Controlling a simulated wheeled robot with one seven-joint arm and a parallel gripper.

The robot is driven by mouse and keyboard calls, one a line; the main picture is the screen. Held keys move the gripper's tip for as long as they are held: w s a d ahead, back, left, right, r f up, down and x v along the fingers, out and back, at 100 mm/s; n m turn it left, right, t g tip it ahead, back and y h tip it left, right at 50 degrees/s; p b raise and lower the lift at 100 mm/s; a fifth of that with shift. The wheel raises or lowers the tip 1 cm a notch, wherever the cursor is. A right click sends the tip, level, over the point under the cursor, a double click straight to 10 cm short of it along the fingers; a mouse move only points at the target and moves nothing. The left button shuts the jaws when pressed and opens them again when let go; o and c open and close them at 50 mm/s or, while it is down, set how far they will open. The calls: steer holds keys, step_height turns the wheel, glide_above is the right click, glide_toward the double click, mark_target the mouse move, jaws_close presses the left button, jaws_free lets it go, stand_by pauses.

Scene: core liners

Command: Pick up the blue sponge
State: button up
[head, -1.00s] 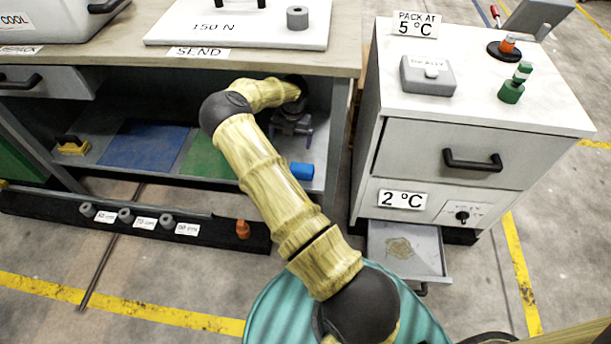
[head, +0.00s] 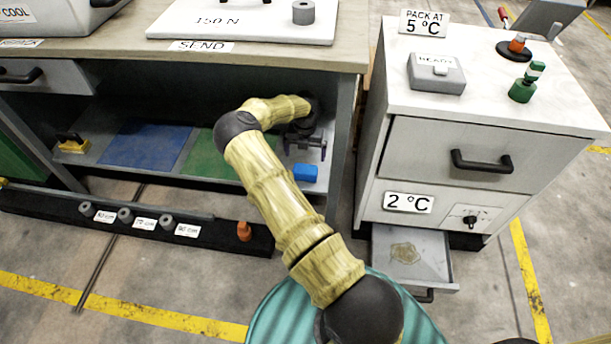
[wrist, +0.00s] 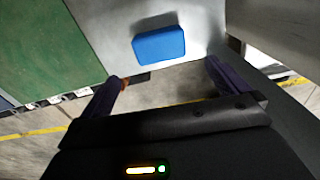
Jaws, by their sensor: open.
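The blue sponge (head: 305,173) lies on the grey lower shelf under the workbench, near the shelf's front edge and right end. In the wrist view the sponge (wrist: 159,46) is a blue block with rounded corners, lying beyond my fingertips and roughly between their lines. My gripper (head: 305,146) reaches in under the benchtop and is above and just behind the sponge in the head view. In the wrist view my gripper (wrist: 168,72) has its two dark fingers wide apart with nothing between them. The sponge shows no contact with the fingers.
Blue (head: 146,145) and green (head: 207,155) mats and a yellow-and-black item (head: 71,143) lie left on the shelf. The benchtop (head: 280,55) hangs above. A white cabinet (head: 440,150) with an open lower drawer (head: 410,262) stands to the right.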

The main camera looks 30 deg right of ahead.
mark_target(305, 169)
steer(key=shift+f+b, duration=0.65)
steer(key=shift+f, duration=1.6)
step_height(305, 169, down, 6)
steer(key=shift+b, duration=1.25)
steer(key=shift+r, duration=0.1)
steer(key=c, duration=0.9)
steer(key=shift+r, duration=0.1)
